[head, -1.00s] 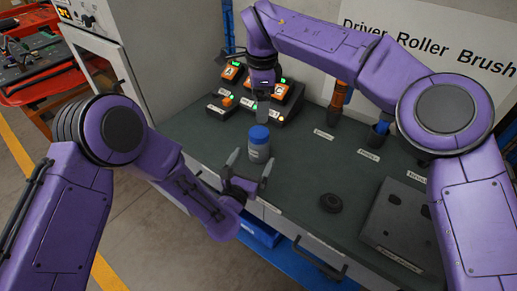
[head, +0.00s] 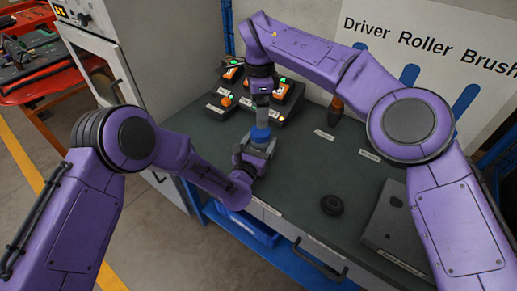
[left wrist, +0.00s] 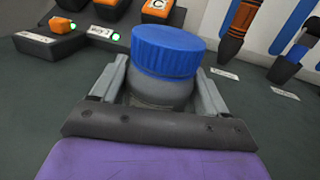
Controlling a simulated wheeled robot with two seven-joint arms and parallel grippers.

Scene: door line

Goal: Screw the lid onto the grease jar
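The grease jar is a grey jar with a blue ribbed lid (head: 260,133) sitting on its top, near the front edge of the bench. In the left wrist view the lid (left wrist: 167,50) looks level, and the grey jar body (left wrist: 160,92) shows below it. My left gripper (head: 256,152) has one finger on each side of the jar body, below the lid. The fingers are very near the jar; whether they touch is unclear. My right gripper (head: 263,115) points down just above the lid. It is seen edge-on, so its opening is hidden.
Button boxes (head: 226,103) with orange tops stand behind the jar. An orange-handled tool (head: 336,108) stands upright at the back. A black round piece (head: 331,204) and a grey block with holes (head: 393,228) lie to the right. The bench between is clear.

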